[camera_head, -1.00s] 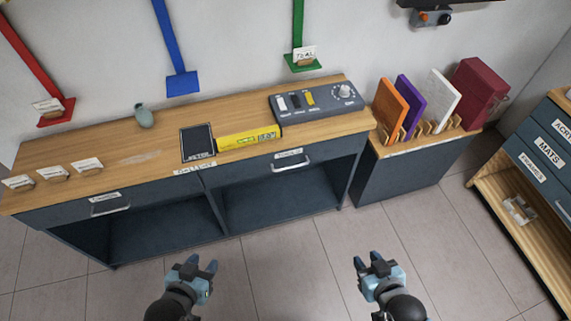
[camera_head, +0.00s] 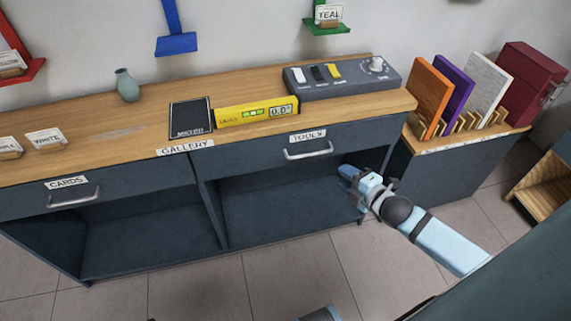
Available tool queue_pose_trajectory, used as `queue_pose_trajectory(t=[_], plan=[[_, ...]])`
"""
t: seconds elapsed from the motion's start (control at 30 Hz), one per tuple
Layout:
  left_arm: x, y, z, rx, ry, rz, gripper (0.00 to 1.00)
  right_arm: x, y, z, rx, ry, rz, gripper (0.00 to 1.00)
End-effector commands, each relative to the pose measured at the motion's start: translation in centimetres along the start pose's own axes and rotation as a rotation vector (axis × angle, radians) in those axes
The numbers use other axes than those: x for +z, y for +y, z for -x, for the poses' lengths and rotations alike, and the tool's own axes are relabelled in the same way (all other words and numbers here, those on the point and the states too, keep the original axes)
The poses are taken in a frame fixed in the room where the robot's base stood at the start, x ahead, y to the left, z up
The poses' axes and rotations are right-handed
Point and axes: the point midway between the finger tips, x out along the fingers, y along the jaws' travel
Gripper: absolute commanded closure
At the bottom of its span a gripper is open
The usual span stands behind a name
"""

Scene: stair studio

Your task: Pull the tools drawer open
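The tools drawer (camera_head: 258,150) is a dark blue drawer front under the wooden worktop, with a white TOOLS label (camera_head: 307,136) and a silver bar handle (camera_head: 308,152). It looks shut, flush with the front. My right gripper (camera_head: 347,173) is to the right of the handle and a little lower, in front of the open shelf space. It is apart from the handle and holds nothing that I can see. Its fingers show from the side, so their opening is unclear.
A shut CARDS drawer (camera_head: 30,204) is at the left. On the worktop (camera_head: 90,113) are a yellow level (camera_head: 240,113), a dark tablet (camera_head: 190,117), a grey control box (camera_head: 345,82) and a vase (camera_head: 127,86). A rack (camera_head: 480,130) of coloured panels stands at the right.

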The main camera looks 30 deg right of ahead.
Motion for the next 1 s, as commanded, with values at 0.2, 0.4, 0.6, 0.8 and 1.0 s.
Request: queue_pose_trajectory(t=[0.2, 0.4, 0.6, 0.8, 1.0], plan=[[0.1, 0.0, -0.1, 0.003, 0.005, 0.002, 0.57, 0.3, 0.1, -1.6, 0.008, 0.000, 0.018, 0.64], [0.2, 0.1, -0.3, 0.007, 0.016, 0.005, 0.57, 0.3, 0.0, -5.5, 0.008, 0.000, 0.016, 0.64], [0.4, 0.2, -0.5, 0.013, 0.026, 0.011, 0.57, 0.3, 0.0, -9.6, 0.008, -0.001, 0.017, 0.64], [0.3, 0.3, -0.5, 0.018, 0.036, 0.015, 0.57, 0.2, 0.0, -12.6, 0.006, -0.001, 0.016, 0.64], [0.0, 0.4, -0.4, 0.021, 0.044, 0.017, 0.57, 0.2, 0.1, -13.8, 0.005, 0.000, 0.015, 0.64]])
